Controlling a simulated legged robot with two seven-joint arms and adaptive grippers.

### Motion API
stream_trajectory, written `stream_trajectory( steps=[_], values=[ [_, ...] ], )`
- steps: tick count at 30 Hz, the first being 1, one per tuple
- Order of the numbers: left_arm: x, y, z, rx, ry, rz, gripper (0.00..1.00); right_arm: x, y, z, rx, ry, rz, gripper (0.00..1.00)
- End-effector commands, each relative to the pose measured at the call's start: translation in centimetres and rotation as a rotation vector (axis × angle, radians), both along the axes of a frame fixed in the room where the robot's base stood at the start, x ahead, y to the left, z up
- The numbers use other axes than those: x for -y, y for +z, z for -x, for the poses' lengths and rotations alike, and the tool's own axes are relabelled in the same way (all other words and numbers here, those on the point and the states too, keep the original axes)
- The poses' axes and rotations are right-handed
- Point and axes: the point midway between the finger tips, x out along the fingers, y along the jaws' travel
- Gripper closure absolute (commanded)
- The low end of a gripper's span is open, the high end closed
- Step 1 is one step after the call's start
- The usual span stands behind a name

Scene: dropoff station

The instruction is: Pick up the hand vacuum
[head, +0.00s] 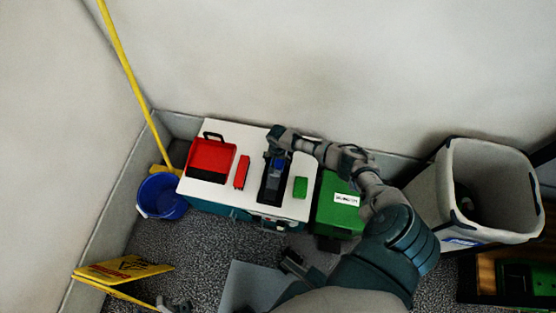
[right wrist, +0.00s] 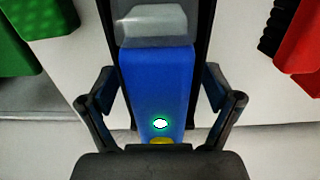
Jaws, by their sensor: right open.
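The hand vacuum (right wrist: 157,85) has a blue body with a clear grey nozzle, a small lit green-ringed spot and a yellow part. It lies in a black holder (head: 270,190) on the white cabinet top (head: 222,132); in the head view only a little blue (head: 279,165) shows. My right gripper (head: 278,153) is over the vacuum's far end. In the right wrist view the right gripper (right wrist: 164,105) is open, one finger on each side of the blue body, with gaps visible. A dark grey piece at the bottom edge, possibly my left gripper (head: 174,305), is mostly cut off.
A red toolbox (head: 211,160), a red piece (head: 242,172) and a green block (head: 300,187) are also on the cabinet. A green box (head: 336,214) and a grey bin (head: 490,188) stand right. A blue bucket (head: 162,196) and yellow sign (head: 125,269) are left.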

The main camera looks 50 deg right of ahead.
Motion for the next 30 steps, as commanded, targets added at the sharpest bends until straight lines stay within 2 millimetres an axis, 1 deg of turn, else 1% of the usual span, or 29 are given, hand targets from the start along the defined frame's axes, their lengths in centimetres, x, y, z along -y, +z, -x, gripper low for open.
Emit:
stream_trajectory(
  steps=[1,2,3,5,6,8,9,11,12,23,26,27,29,30],
  values=[
    [0.0,0.0,0.0,0.000,0.000,0.000,0.60,0.0,0.0,0.0,0.000,0.000,-0.001,0.10],
    [0.0,0.0,0.0,0.000,0.000,0.000,0.60,0.0,0.0,0.0,0.000,0.000,-0.001,0.15],
    [0.0,0.0,0.0,0.000,-0.001,0.001,0.60,0.0,0.0,0.0,0.000,0.000,-0.001,0.25],
    [0.0,0.0,0.0,-0.001,0.000,0.001,0.60,0.0,0.0,0.0,0.000,0.000,0.000,0.40],
    [0.0,0.0,0.1,-0.001,0.000,0.001,0.60,0.0,0.0,0.0,0.000,0.000,0.000,0.50],
    [0.0,-0.1,0.1,-0.002,0.000,0.001,0.60,-0.1,0.0,0.0,0.000,0.000,0.001,0.65],
    [0.0,-0.1,0.1,-0.004,0.000,0.002,0.60,-0.1,0.1,0.0,-0.001,0.000,0.003,0.75],
    [0.0,-0.1,0.1,-0.004,0.000,0.002,0.60,-0.1,0.1,0.0,-0.001,0.000,0.004,0.90],
    [0.0,-0.1,0.1,-0.005,0.000,0.002,0.60,-0.2,0.1,0.0,-0.001,0.000,0.004,1.00],
    [0.0,-0.1,0.1,-0.006,0.000,0.002,0.60,0.0,0.4,-0.1,0.003,0.000,0.004,1.00],
    [0.0,0.0,0.1,-0.004,0.000,0.002,0.60,-0.1,0.9,-0.1,0.004,0.000,0.003,1.00],
    [0.1,-0.1,-0.2,-0.022,-0.001,-0.003,0.60,-0.1,1.2,-0.2,0.005,-0.001,0.002,1.00],
    [-0.7,-0.4,-0.4,-0.061,-0.003,-0.005,0.60,-0.1,1.7,-0.3,0.007,-0.001,0.002,1.00],
    [-0.8,-0.5,-0.8,-0.089,-0.003,-0.015,0.60,-0.1,2.1,-0.3,0.008,-0.001,0.002,1.00]
  ],
)
